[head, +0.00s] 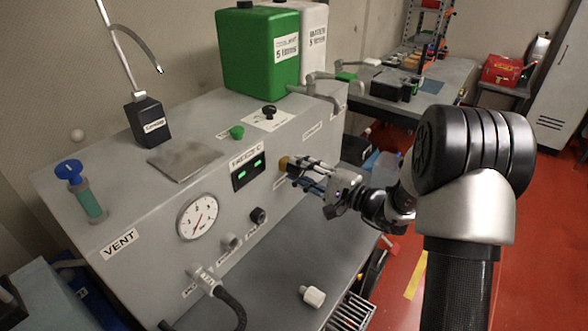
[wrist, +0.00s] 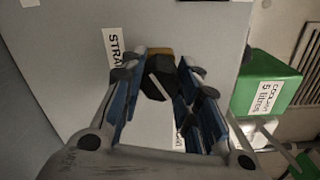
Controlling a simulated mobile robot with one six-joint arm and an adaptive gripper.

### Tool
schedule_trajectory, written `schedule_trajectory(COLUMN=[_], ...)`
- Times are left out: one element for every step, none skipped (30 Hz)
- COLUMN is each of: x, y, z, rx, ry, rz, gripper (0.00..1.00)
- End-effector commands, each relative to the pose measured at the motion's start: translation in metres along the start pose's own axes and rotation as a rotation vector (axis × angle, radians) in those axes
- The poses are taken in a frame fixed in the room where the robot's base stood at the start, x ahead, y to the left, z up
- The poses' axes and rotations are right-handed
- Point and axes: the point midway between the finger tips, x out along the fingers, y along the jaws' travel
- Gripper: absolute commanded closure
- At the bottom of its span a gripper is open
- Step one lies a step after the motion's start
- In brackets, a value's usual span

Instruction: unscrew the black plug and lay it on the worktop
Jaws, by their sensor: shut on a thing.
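The black plug (wrist: 158,82) is a dark, faceted piece with a pale stripe, in front of a brass-coloured ring beside a label that begins "STRA". My gripper (wrist: 161,88) is shut on it, with blue-lined fingers on either side. In the head view my gripper (head: 296,169) reaches the front panel from the right, just right of the green-lit display. The brass ring (head: 283,163) shows there at the fingertips, and the fingers mostly hide the plug. I cannot tell how far the plug is threaded in. The grey worktop (head: 270,270) lies below the panel.
A white fitting (head: 313,296) lies on the worktop. A dial gauge (head: 197,217), a black knob (head: 258,215) and a black hose (head: 232,308) are on the panel to the left. A green coolant can (head: 258,60) stands on top. Bare worktop lies below the panel.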

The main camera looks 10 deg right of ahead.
Motion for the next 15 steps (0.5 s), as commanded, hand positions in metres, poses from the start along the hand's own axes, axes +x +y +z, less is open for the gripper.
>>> schedule_trajectory(x=[0.0000, 0.0000, 0.0000, -0.0001, -0.0001, -0.0001, -0.0001, -0.0002, -0.0002, -0.0002, -0.0002, -0.0003, -0.0003, -0.0003, -0.0004], y=[0.0011, 0.0013, 0.0015, 0.0016, 0.0017, 0.0018, 0.0017, 0.0016, 0.0015, 0.0015, 0.0016, 0.0017, 0.0018, 0.0018, 0.0017], z=[-0.0006, -0.0007, -0.0008, -0.0008, -0.0008, -0.0008, -0.0008, -0.0008, -0.0007, -0.0006, -0.0006, -0.0006, -0.0006, -0.0006, -0.0006], rx=[-0.013, -0.021, -0.030, -0.037, -0.044, -0.054, -0.061, -0.069, -0.079, -0.086, -0.097, -0.119, -0.134, -0.149, -0.170], ry=[0.000, 0.000, 0.000, 0.000, 0.000, 0.000, 0.000, 0.000, 0.000, 0.000, 0.000, 0.000, 0.000, 0.000, 0.000], rz=[-0.002, -0.002, -0.001, -0.001, -0.001, -0.001, -0.001, -0.001, -0.001, -0.001, -0.001, -0.001, -0.001, -0.001, -0.002], gripper=[1.00, 1.00, 1.00, 1.00, 1.00, 1.00, 1.00, 1.00, 1.00, 1.00, 1.00, 1.00, 1.00, 1.00, 1.00])
